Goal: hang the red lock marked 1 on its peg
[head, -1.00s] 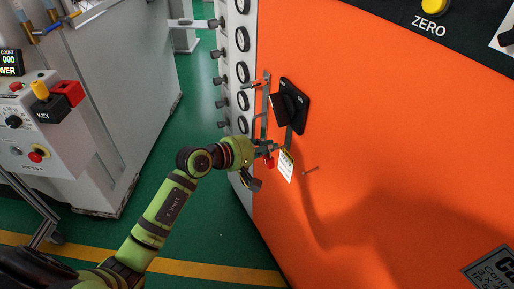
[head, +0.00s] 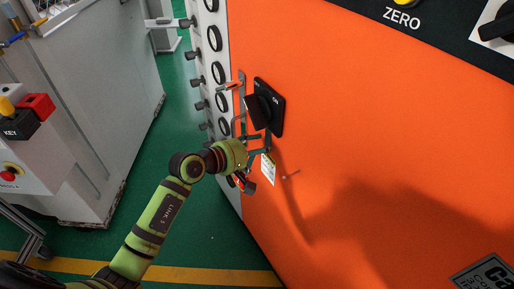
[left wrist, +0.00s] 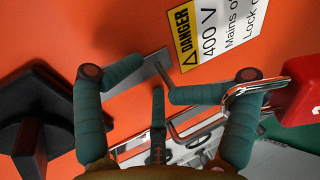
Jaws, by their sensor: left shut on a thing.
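The red lock (left wrist: 303,92) is at the right edge of the left wrist view, partly cut off, so its number is not readable. Its chrome shackle crosses my right-hand finger there. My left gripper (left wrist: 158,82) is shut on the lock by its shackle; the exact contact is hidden. Its curled teal fingertips are close to a grey metal bar. In the head view my left gripper (head: 252,156) is by the orange panel, below the black rotary switch (head: 265,107). My right gripper is not in view.
A white danger tag (head: 268,170) hangs beside the gripper, also in the wrist view (left wrist: 215,35). Grey metal brackets (head: 241,100) stand out left of the switch. A grey cabinet (head: 100,110) is on the left, with green floor between.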

